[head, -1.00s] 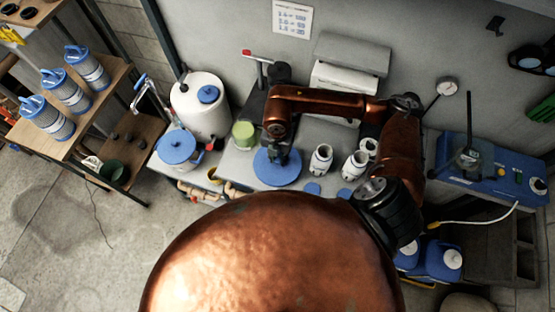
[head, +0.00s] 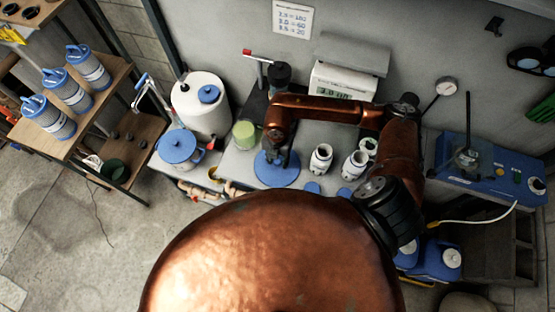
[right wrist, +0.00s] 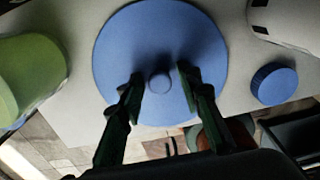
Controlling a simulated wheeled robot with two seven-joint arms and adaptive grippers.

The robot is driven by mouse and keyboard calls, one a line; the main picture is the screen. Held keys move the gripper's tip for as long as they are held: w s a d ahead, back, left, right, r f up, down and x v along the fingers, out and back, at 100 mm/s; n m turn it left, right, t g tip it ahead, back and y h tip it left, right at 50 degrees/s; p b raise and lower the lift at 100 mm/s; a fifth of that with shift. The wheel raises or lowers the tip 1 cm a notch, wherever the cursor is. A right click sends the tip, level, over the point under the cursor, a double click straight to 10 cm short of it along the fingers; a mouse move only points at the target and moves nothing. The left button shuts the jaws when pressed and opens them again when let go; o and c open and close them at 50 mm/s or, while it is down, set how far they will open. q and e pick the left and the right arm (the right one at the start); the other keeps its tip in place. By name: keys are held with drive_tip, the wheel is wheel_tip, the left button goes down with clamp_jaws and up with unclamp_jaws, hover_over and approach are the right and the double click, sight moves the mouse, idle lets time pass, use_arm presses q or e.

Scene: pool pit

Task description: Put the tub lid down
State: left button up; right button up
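The tub lid is a round flat blue disc (head: 268,178) with a small knob, near the front edge of the grey bench. It appears to lie flat on the bench top. In the right wrist view the lid (right wrist: 125,55) fills the middle, its knob between my fingertips. My right gripper (right wrist: 160,80) is open, with a visible gap on each side of the knob. In the head view the right gripper (head: 278,158) is over the lid. A pale green tub (head: 244,134) stands just left of the lid. My left gripper is not in view.
White bottles (head: 321,158) stand right of the lid, with small blue caps (head: 312,188) in front. Behind is a white device with a display (head: 342,84). A white tank (head: 200,105) and a blue-lidded bucket (head: 178,148) stand at left. A blue machine (head: 490,165) is at right.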

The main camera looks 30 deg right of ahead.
drive_tip(key=shift+o, duration=0.2)
drive_tip(key=shift+r, duration=0.15)
wheel_tip(320, 180, up, 12)
drive_tip(key=b, duration=0.1)
idle(0.4)
idle(0.4)
